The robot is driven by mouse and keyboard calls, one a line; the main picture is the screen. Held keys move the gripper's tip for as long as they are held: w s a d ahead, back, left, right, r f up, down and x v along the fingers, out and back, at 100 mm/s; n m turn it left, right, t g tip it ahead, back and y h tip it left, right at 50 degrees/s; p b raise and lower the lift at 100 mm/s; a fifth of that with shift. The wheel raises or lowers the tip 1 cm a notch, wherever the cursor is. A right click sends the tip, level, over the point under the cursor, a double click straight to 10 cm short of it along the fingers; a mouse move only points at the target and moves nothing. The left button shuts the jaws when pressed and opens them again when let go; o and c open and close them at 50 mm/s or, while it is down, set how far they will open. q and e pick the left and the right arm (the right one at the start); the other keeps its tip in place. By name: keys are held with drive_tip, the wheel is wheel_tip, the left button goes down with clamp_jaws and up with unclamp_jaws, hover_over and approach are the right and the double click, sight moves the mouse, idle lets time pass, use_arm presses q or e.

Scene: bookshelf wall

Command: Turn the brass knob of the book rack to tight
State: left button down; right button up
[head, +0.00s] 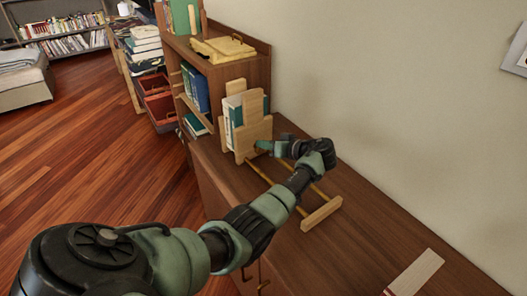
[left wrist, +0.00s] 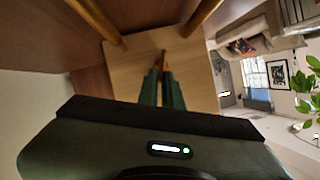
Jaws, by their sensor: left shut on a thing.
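The book rack (head: 321,213) lies on the brown cabinet top. It has two long rods and a pale wooden upright end (head: 244,150) that stands against several books (head: 232,110). My left gripper (head: 260,145) reaches in from the right side, with its green fingers at that upright end. In the left wrist view, the gripper (left wrist: 165,75) is shut on the brass knob (left wrist: 166,60) at the middle of the wooden plate (left wrist: 138,50). Most of the knob is hidden between the fingers. In the head view the knob is hidden. I see no mark showing how tight it is.
A flat book (head: 417,273) lies on the cabinet top at the lower right. A taller shelf (head: 262,72) with books and a yellow tray (head: 222,48) stands behind the rack. The wall runs along the right. The cabinet top between rack and flat book is clear.

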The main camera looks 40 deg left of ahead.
use_arm(q)
drive_tip(key=shift+w+f+m+g+y+b, duration=0.25)
drive_tip(key=shift+m+g+b, duration=0.55)
drive_tip(key=shift+b, duration=0.45)
drive_tip(key=shift+d+r, duration=0.1)
drive_tip(key=c, duration=1.6)
unclamp_jaws()
